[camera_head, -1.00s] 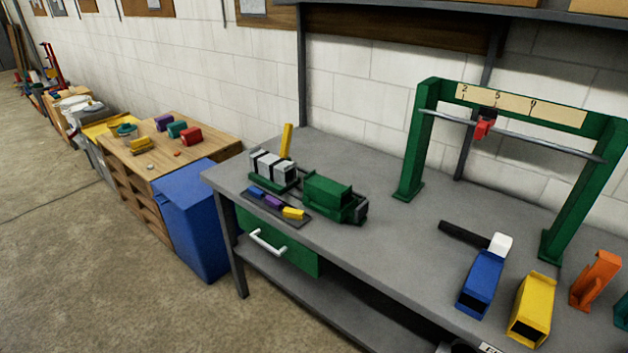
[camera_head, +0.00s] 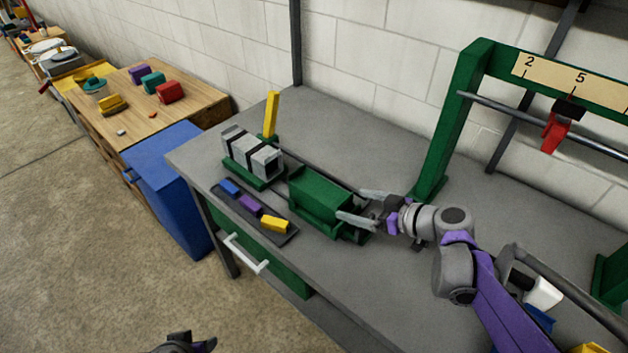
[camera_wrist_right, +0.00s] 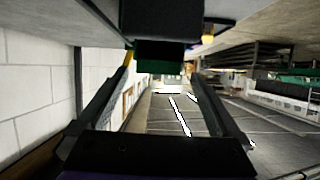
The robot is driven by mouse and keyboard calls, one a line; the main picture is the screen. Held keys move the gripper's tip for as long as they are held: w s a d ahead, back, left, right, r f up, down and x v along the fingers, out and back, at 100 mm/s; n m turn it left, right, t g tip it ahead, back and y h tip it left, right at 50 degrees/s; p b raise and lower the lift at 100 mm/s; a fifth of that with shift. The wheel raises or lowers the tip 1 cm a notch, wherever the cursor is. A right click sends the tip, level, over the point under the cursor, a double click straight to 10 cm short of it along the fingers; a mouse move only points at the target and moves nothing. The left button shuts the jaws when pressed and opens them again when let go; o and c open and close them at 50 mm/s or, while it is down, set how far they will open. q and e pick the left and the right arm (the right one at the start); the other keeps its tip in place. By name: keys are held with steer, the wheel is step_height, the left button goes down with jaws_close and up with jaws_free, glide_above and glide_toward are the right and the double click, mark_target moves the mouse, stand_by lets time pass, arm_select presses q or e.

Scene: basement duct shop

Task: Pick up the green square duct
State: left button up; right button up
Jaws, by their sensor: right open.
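A green box-shaped piece (camera_head: 320,195), seemingly the green square duct, lies on a green base on the grey workbench. My right gripper (camera_head: 362,206) is open at its right end, with one finger on the far side and one on the near side. I cannot tell whether they touch it. In the right wrist view, a green part (camera_wrist_right: 160,57) shows between the spread fingers (camera_wrist_right: 160,88), below a dark block (camera_wrist_right: 175,20). A dark and purple part of my left gripper (camera_head: 185,343) shows at the bottom edge; its jaws are unclear.
A grey black-banded duct (camera_head: 251,153) and an upright yellow bar (camera_head: 271,115) stand to the left. A dark tray (camera_head: 285,238) with small coloured blocks lies in front. A green frame (camera_head: 455,130) stands to the right. A blue bin (camera_head: 165,180) stands left of the bench.

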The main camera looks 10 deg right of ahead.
mark_target(346, 200)
steer(key=shift+w+d, duration=0.1)
steer(key=shift+w, duration=0.35)
steer(key=shift+w+a, duration=0.2)
steer(key=shift+w, duration=0.15)
steer(key=x, duration=0.3)
steer(key=shift+a+f, duration=0.1)
steer(key=shift+a, duration=0.25)
steer(key=shift+x, duration=3.15)
steer(key=c, duration=1.3)
